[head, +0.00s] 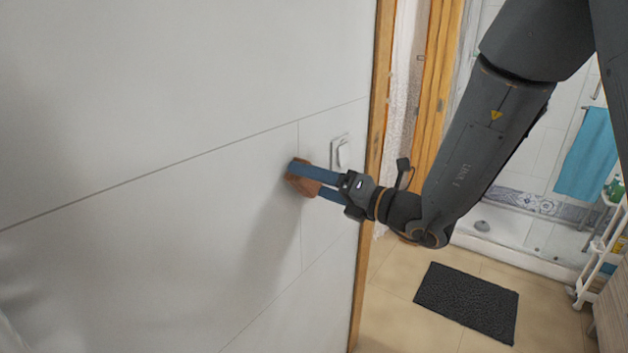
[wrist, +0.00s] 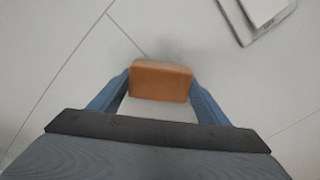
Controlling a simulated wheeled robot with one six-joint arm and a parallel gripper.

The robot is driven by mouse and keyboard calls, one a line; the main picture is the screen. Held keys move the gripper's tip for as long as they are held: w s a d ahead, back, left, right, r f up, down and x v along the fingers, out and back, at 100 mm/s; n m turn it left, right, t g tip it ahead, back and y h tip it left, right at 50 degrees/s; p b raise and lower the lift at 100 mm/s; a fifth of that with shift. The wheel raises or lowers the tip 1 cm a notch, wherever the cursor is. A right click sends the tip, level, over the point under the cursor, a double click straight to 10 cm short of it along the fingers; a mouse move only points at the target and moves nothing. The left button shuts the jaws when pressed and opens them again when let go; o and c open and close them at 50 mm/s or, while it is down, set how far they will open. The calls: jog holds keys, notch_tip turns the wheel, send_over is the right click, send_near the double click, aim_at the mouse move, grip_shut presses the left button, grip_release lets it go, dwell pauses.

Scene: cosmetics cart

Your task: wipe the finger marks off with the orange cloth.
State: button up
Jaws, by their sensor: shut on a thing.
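The orange cloth (wrist: 160,82) is a folded, block-like pad. My gripper (wrist: 158,88) is shut on it, with one blue finger at each side. In the head view my gripper (head: 306,181) holds the cloth (head: 301,184) up at the white wall panel (head: 220,120), left of a light switch. The cloth looks to be at or against the panel; I cannot tell whether it touches. A faint grey smudge (wrist: 176,50) shows on the panel just beyond the cloth in the wrist view; I cannot tell whether it is finger marks or shadow. The panel face behind the cloth is hidden.
The white light switch (head: 342,152) sticks out close to my gripper; it also shows in the wrist view (wrist: 262,14). A wooden door frame (head: 376,130) edges the wall. Beyond are a dark mat (head: 468,302), a blue towel (head: 585,155) and a white cart (head: 590,275).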

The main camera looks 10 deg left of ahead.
aim_at(317, 158)
jog(key=shift+w+d+r+p, duration=0.2)
jog(key=shift+w+r+p, duration=0.05)
jog(key=shift+w+r, duration=0.2)
jog(key=shift+w+d+r+p, duration=0.15)
jog(key=shift+w+r+p, duration=0.1)
jog(key=shift+w+r, duration=0.2)
jog(key=shift+w+d, duration=0.4)
jog(key=shift+w, duration=0.4)
jog(key=shift+w+d, duration=0.4)
jog(key=shift+w, duration=0.4)
jog(key=shift+w+d, duration=0.2)
jog(key=shift+w, duration=0.65)
jog(key=p+v, duration=0.1)
jog(key=v, duration=0.7)
jog(key=shift+p, duration=0.35)
